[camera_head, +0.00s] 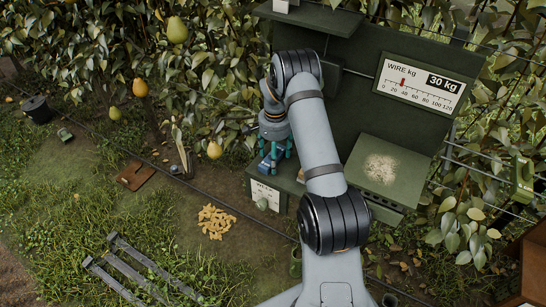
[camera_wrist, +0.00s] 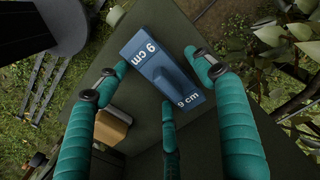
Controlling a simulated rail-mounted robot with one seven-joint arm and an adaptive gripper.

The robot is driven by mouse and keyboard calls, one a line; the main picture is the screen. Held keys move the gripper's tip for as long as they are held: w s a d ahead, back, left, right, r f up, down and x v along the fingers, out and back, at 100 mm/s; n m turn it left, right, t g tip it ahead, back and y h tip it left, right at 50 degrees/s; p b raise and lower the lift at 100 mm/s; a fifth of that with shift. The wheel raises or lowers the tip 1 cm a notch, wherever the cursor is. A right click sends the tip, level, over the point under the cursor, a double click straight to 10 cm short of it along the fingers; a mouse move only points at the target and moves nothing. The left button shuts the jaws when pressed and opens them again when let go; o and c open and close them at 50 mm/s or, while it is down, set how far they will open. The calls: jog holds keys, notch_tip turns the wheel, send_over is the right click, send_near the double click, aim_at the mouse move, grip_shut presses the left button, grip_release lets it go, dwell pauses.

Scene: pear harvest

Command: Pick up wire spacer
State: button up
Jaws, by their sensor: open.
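A blue block marked "9 cm" on two faces, which I take to be the wire spacer (camera_wrist: 160,65), sits on a dark green shelf (camera_wrist: 180,18) in the wrist view. In the head view the spacer (camera_head: 264,166) is a small blue patch, partly hidden by my fingers. My gripper (camera_head: 275,152) is open, its teal fingers pointing down over the spacer. In the wrist view the fingers are spread around the spacer, with one on its left, one on its right and one near its lower end. I cannot tell whether any finger touches it.
A tan block (camera_wrist: 112,128) lies close to the left finger. A green board with a "WIRE kg" scale (camera_head: 422,84) rises behind. A green box with pale grains on top (camera_head: 400,200) stands right of my arm. Pears (camera_head: 177,30) hang at upper left.

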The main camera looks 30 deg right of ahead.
jog(key=shift+c, duration=1)
jog(key=c, duration=1.1)
jog(key=shift+o, duration=0.2)
jog(key=shift+a+r+b, duration=0.15)
jog(key=shift+b, duration=0.4)
